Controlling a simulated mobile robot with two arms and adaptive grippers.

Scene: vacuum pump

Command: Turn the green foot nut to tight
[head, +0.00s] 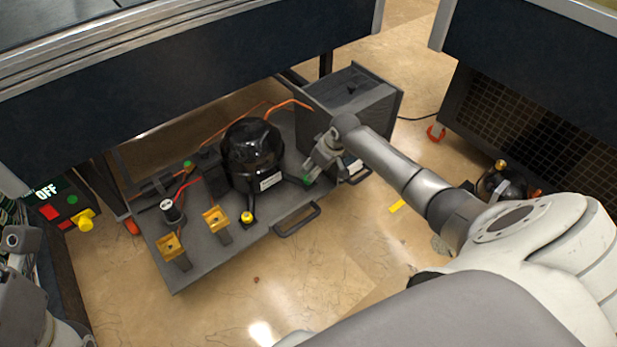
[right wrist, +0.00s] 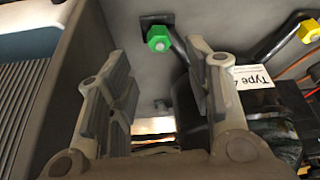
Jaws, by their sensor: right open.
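The green foot nut (head: 308,181) sits on a black foot of the dark pump (head: 252,152), at its right side. In the right wrist view the green nut (right wrist: 159,38) shows beyond and between my fingertips, with a visible gap on both sides. My right gripper (head: 318,168) is open and points down beside the nut, close to the grey box. In the right wrist view its two fingers (right wrist: 155,65) stand apart and hold nothing. Part of my left gripper (head: 20,242) shows at the left edge; its fingers cannot be made out.
A yellow nut (head: 247,217) is on another pump foot. The grey box (head: 350,105) stands close beside my right gripper. Two brass-coloured brackets (head: 215,220) stand on the front left of the base plate (head: 195,260). A table (head: 180,75) overhangs the back.

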